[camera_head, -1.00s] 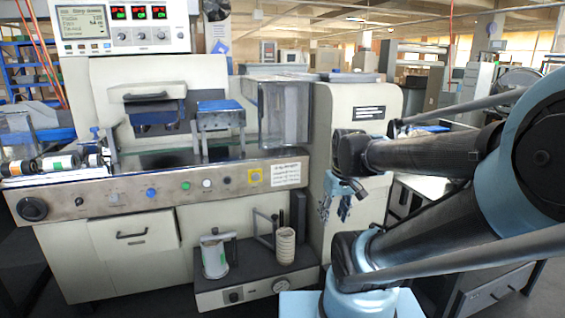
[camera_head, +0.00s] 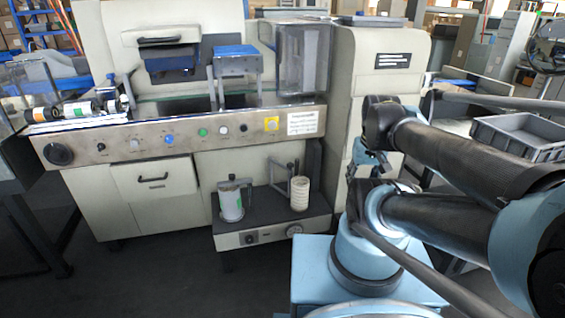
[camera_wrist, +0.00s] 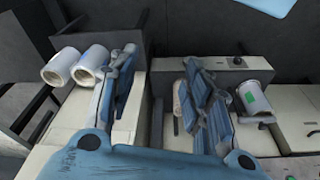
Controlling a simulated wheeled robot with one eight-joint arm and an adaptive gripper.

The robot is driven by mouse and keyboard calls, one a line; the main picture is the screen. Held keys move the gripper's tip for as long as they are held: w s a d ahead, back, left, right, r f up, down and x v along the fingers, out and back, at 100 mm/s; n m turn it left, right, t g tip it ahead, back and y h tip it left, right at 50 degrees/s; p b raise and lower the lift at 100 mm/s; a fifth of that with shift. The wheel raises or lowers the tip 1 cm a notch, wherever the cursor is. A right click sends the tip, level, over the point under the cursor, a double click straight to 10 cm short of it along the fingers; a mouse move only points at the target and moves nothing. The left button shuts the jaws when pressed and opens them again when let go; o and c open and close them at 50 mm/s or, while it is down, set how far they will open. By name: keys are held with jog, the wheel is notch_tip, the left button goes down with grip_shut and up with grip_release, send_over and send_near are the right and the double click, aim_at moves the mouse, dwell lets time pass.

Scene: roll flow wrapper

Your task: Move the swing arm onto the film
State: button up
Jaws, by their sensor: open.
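A lower unit of the wrapper (camera_head: 270,230) carries two upright rolls in the head view. The left film roll (camera_head: 231,206) is white with a green label, with a grey bracket around its side and top. The right roll (camera_head: 300,194) is pale and ribbed. A thin grey arm (camera_head: 278,171) leans beside it; I take this for the swing arm. My gripper (camera_head: 368,160) is right of the rolls, apart from them. In the wrist view my gripper (camera_wrist: 158,62) is open and empty. The green-labelled roll (camera_wrist: 252,101) shows right of its fingers; the right finger partly hides a tan roll (camera_wrist: 180,104).
The machine's control panel (camera_head: 190,133) with several buttons runs above the lower unit. A drawer (camera_head: 152,180) is at its left. A tall cream cabinet (camera_head: 375,65) stands behind my arm. A grey crate (camera_head: 520,135) is at the right. Dark floor in front is free.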

jog(key=shift+w+f, duration=0.2)
jog(key=shift+w, duration=0.25)
